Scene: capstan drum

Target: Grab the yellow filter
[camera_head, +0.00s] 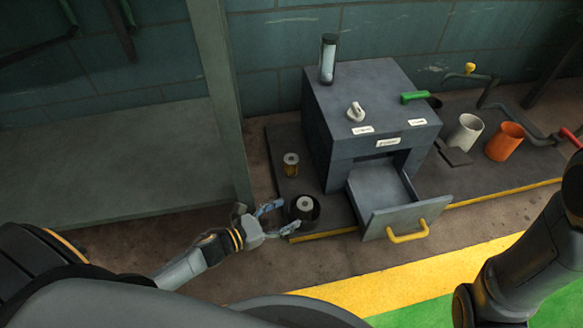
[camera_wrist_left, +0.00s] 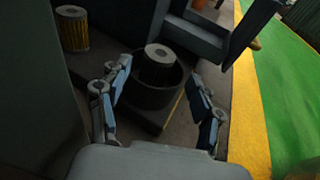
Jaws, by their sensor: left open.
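The yellow filter (camera_head: 291,164) is a small upright cylinder with a pale top, standing on the dark platform left of the machine. In the left wrist view it (camera_wrist_left: 73,32) is at the upper left, beyond the left finger. My left gripper (camera_head: 281,215) is open and empty, its fingers spread at the near-left side of a dark round cup (camera_head: 314,217) holding a grey filter (camera_head: 304,203). In the left wrist view this cup (camera_wrist_left: 150,97) lies ahead between the fingers (camera_wrist_left: 161,85). My right gripper is out of view.
The machine (camera_head: 330,140) has an open drawer (camera_head: 375,192) with a yellow handle, right of the cup. A grey post (camera_head: 222,90) and a bench (camera_head: 110,160) stand left. Grey (camera_head: 466,132) and orange (camera_head: 504,142) cups are at the right.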

